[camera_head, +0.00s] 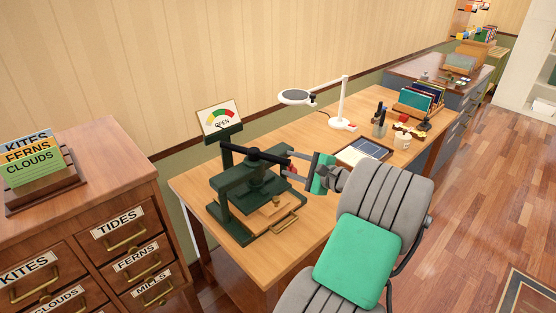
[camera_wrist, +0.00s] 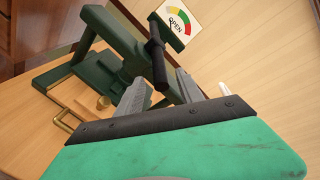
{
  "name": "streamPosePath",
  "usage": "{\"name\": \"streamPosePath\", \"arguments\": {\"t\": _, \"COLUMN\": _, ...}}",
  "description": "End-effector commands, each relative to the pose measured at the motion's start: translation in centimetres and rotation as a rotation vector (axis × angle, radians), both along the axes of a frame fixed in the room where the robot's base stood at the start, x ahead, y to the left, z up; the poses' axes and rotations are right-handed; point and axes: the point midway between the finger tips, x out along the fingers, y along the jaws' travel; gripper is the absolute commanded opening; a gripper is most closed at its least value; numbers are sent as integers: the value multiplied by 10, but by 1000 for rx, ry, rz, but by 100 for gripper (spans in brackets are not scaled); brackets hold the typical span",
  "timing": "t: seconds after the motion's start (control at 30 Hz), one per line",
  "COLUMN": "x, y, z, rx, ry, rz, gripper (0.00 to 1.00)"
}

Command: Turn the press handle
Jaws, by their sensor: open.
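The dark green press (camera_head: 238,200) stands on the near end of the wooden desk. Its black handle (camera_head: 256,153) is a bar across the top, pointing toward my gripper; it also shows in the wrist view (camera_wrist: 158,60). A dial sign (camera_head: 221,120) reading "OPEN" stands behind the press. My gripper (camera_head: 297,165), with a green body, is at the handle's right end. In the wrist view my gripper (camera_wrist: 160,78) is open, and the handle's end appears between its two grey fingers. I cannot tell whether either finger touches the handle.
A desk lamp (camera_head: 341,105), a dark-framed panel (camera_head: 363,151), a cup (camera_head: 402,141) and a book rack (camera_head: 420,99) stand farther along the desk. A drawer cabinet (camera_head: 100,160) is at left. Wood floor at right is mostly clear.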

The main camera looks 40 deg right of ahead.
Motion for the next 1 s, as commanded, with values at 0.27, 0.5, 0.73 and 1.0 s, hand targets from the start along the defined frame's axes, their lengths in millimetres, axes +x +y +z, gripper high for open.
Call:
{"name": "streamPosePath", "arguments": {"t": 0.27, "x": 51, "y": 6, "z": -10, "rx": -2, "ry": 2, "rz": 4, "gripper": 44}}
{"name": "streamPosePath", "arguments": {"t": 0.5, "x": 60, "y": 7, "z": -13, "rx": -4, "ry": 4, "rz": 2, "gripper": 44}}
{"name": "streamPosePath", "arguments": {"t": 0.73, "x": 60, "y": 7, "z": -13, "rx": -5, "ry": 4, "rz": 2, "gripper": 34}}
{"name": "streamPosePath", "arguments": {"t": 1.0, "x": 60, "y": 7, "z": -13, "rx": -5, "ry": 4, "rz": 2, "gripper": 12}}
